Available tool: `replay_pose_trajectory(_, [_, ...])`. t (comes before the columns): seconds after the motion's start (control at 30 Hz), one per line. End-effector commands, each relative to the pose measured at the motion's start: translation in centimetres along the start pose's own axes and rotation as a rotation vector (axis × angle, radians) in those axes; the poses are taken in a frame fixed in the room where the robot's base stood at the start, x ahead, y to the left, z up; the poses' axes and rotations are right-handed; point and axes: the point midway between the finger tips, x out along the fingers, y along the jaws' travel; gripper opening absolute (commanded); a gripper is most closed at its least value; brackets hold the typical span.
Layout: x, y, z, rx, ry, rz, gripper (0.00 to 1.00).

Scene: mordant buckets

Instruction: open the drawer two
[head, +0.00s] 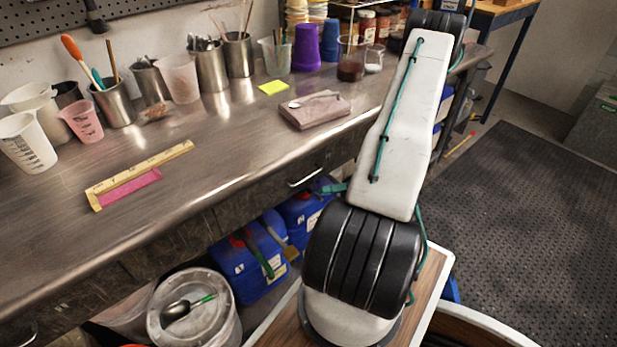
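Drawers are set in the front edge under the steel workbench (235,150). One drawer front (268,196) near the middle has a bright bar handle (305,179) and looks shut. Another handle (24,335) shows at the lower left corner, on a darker front that is partly cut off. I can read no numbers on the fronts, so I cannot tell which is drawer two. My arm rises at the right of the view and hides part of the bench front. My gripper is not visible.
Blue jugs (240,262) and a lidded white bucket (196,308) with a spoon on it stand below the bench. Cups and tool pots line its back. A ruler (140,172) and a brownish block (314,110) lie on top. The dark mat (530,220) at right is mostly clear.

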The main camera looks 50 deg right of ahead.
Motion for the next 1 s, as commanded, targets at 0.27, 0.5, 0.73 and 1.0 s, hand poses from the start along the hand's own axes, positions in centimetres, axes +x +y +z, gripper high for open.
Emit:
replay_pose_trajectory(0.27, [-2.6, -4.7, 2.6, 0.384, -0.293, 0.002, 0.32])
replay_pose_trajectory(0.5, [-1.8, -4.6, 3.5, 0.488, -0.313, 0.03, 0.32])
replay_pose_trajectory(0.73, [1.8, -4.7, 4.6, 0.487, -0.309, 0.03, 0.32])
replay_pose_trajectory(1.0, [4.5, -4.8, 5.5, 0.485, -0.311, 0.028, 0.32])
